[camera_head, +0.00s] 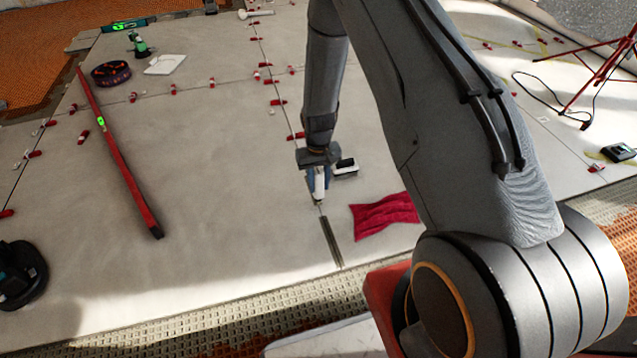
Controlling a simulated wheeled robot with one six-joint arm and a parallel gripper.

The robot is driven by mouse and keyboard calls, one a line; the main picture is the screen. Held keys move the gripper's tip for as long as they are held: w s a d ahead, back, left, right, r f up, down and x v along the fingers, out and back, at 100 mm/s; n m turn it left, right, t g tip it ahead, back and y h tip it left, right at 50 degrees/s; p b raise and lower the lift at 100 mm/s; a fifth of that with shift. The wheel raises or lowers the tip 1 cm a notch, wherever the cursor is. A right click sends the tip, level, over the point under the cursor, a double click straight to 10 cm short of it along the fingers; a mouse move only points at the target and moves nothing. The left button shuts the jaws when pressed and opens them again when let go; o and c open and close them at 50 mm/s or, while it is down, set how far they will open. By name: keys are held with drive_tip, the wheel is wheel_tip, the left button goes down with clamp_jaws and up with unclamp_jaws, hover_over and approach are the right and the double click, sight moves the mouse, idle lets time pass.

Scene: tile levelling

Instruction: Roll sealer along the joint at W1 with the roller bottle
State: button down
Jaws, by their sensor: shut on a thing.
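My gripper (318,172) is in the middle of the view, pointing down over the floor tiles. It is shut on the roller bottle (320,190), which is white with some blue and mostly covered by the gripper. The bottle's lower end is at the tile joint (332,242). I cannot tell whether it touches the joint. The joint runs down toward the front tile edge, with a dark stretch below the bottle. Farther back, red levelling clips line the same joint. I see no readable W1 mark.
A crimson cloth (384,215) lies right of the joint. A red tripod (600,75) stands at the right. The tile left of the joint is mostly clear.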

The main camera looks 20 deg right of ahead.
sight(321, 193)
drive_tip(key=shift+f, duration=0.6)
idle(0.9)
drive_tip(key=shift+s, duration=0.15)
drive_tip(key=shift+s+f+p, duration=0.1)
drive_tip(key=shift+s+p, duration=0.7)
drive_tip(key=shift+s, duration=0.4)
drive_tip(key=shift+s, duration=0.1)
drive_tip(key=shift+s+p, duration=0.9)
drive_tip(key=shift+s, duration=0.3)
drive_tip(key=shift+w+r+p, duration=0.15)
drive_tip(key=shift+r+p, duration=0.8)
drive_tip(key=shift+r, duration=0.4)
drive_tip(key=shift+r+p, duration=2)
drive_tip(key=shift+r, duration=0.8)
drive_tip(key=shift+r, duration=0.1)
